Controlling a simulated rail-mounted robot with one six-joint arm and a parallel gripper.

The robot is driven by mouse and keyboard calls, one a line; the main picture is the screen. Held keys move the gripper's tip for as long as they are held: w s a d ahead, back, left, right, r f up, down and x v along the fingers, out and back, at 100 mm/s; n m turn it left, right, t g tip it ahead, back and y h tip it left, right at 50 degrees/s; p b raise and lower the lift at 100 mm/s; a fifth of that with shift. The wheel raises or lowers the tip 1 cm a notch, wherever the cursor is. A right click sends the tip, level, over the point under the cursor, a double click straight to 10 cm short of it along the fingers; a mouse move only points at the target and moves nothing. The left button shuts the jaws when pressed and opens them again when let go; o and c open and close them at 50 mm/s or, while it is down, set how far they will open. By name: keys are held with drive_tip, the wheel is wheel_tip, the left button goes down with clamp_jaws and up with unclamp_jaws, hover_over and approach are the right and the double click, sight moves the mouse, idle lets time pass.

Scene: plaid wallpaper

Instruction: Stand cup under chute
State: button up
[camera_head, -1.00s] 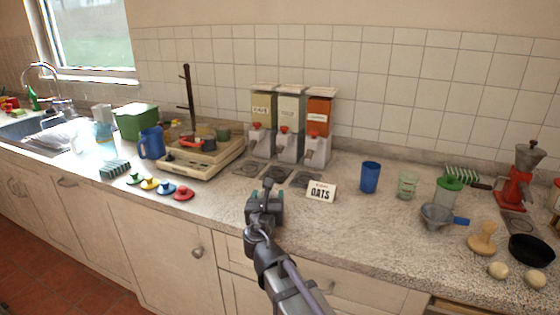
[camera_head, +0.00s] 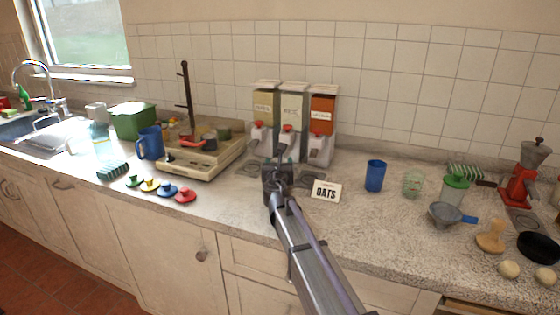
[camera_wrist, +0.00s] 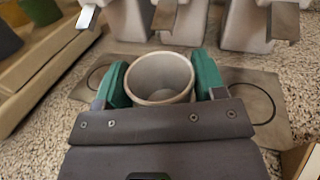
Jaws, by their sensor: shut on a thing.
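A pale grey cup (camera_wrist: 160,80) stands upright between the green finger pads of my gripper (camera_wrist: 161,84), which is shut on it. In the head view my gripper (camera_head: 278,172) is in front of the middle dispenser (camera_head: 291,115) and hides the cup. In the wrist view the middle chute (camera_wrist: 166,16) is just beyond the cup's rim, close to in line with it. The left chute (camera_wrist: 87,17) and right chute (camera_wrist: 284,22) are to either side. I cannot tell whether the cup's base touches the counter.
Circle-marked mats lie under the dispensers, such as the right one (camera_wrist: 265,95). An OATS card (camera_head: 326,191) stands close to the right of my gripper. A blue cup (camera_head: 375,176) and a glass (camera_head: 413,183) are farther right. A cream tray (camera_head: 190,170) is left.

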drive_tip(key=w, duration=0.3)
drive_tip(key=shift+w+a, duration=0.1)
drive_tip(key=shift+w, duration=0.25)
drive_tip(key=shift+w+a+f+b, duration=0.1)
drive_tip(key=shift+w+f+b, duration=0.15)
drive_tip(key=shift+f+b, duration=0.3)
drive_tip(key=shift+s+r, duration=0.15)
drive_tip(key=shift+r, duration=0.1)
drive_tip(key=shift+f, duration=0.3)
drive_tip(key=o, duration=1)
drive_tip(key=shift+r, duration=0.1)
drive_tip(key=shift+o, duration=0.2)
